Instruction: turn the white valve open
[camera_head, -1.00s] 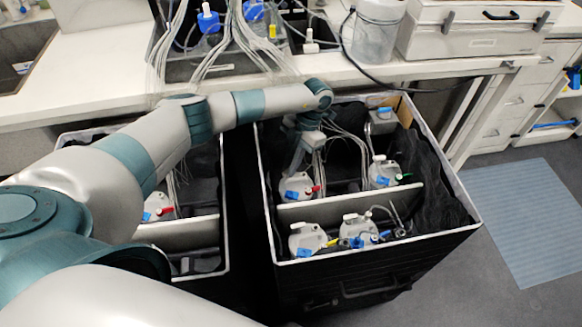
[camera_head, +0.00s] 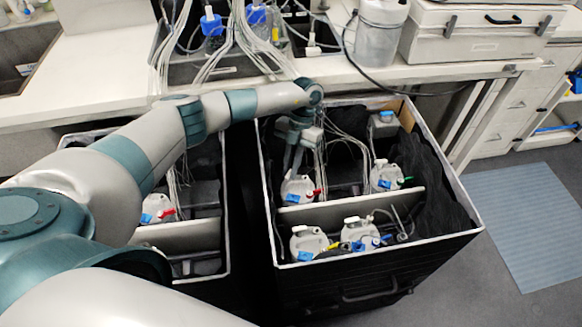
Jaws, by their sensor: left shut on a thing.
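My left arm reaches in from the left over the black bin, and its gripper (camera_head: 291,172) points down into the bin's back left compartment. The gripper is shut on the white valve at the top of a white bottle (camera_head: 299,188); the valve itself is small and mostly hidden by the fingers. That bottle has a blue label and a red fitting on its right side. My right gripper does not show.
The black bin (camera_head: 352,196) has a pale divider and holds other white bottles, one with a green fitting (camera_head: 386,176) and two in front (camera_head: 309,242). Another bin (camera_head: 180,236) stands to the left. Tubes hang behind the gripper. A bench (camera_head: 100,80) runs along the back.

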